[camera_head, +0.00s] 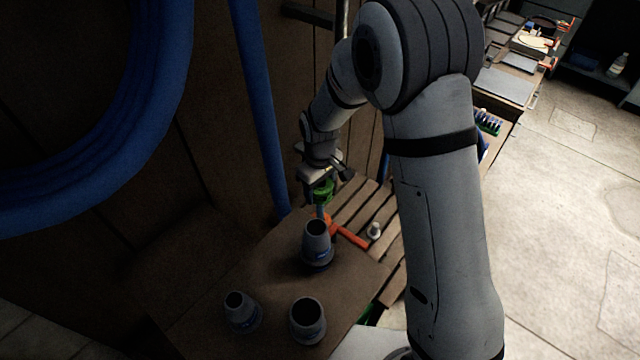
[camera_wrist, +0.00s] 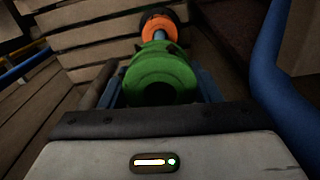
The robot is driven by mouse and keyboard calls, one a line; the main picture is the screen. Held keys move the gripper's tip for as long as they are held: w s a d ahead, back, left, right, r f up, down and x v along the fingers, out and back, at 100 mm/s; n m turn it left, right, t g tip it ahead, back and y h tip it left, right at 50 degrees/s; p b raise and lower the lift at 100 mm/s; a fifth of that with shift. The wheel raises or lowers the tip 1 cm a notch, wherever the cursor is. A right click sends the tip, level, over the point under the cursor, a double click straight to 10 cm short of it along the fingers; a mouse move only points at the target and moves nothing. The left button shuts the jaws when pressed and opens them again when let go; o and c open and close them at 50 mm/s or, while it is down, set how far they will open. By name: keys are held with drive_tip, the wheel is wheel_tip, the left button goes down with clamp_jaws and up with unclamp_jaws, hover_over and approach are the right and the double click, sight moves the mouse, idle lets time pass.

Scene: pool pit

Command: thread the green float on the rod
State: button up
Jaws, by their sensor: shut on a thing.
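The green float (camera_head: 322,191) is held between the jaws of my gripper (camera_head: 322,180), above the slatted bench. In the wrist view the green float (camera_wrist: 162,76) fills the middle, with a dark opening facing the camera. The blue rod (camera_wrist: 159,36) shows just beyond it, in line with the float, and an orange ring (camera_wrist: 158,21) sits farther along it. In the head view the rod (camera_head: 320,211) shows as a short blue piece below the float. I cannot tell whether the rod's tip is inside the float. The float hides that end.
Three grey cups, one (camera_head: 317,243) nearest the rod, stand on a brown board (camera_head: 270,285). An orange bar (camera_head: 352,238) and a small white piece (camera_head: 374,230) lie beside the rod. A blue pipe (camera_head: 262,110) runs close to the left of my gripper.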

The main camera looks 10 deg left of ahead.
sight(320, 209)
drive_tip(key=shift+f+b, duration=0.3)
drive_tip(key=shift+f, duration=0.5)
drive_tip(key=shift+f, duration=0.1)
drive_tip(key=shift+f+b, duration=0.3)
drive_tip(key=shift+b, duration=0.1)
drive_tip(key=shift+f+b, duration=0.1)
drive_tip(key=shift+b, duration=0.2)
drive_tip(key=shift+f+b, duration=0.3)
drive_tip(key=shift+f, duration=0.1)
idle(0.5)
drive_tip(key=shift+f+b, duration=1.55)
drive_tip(key=shift+f, duration=0.2)
drive_tip(key=shift+f, duration=0.1)
drive_tip(key=shift+f+b, duration=1.1)
drive_tip(key=shift+f, duration=0.25)
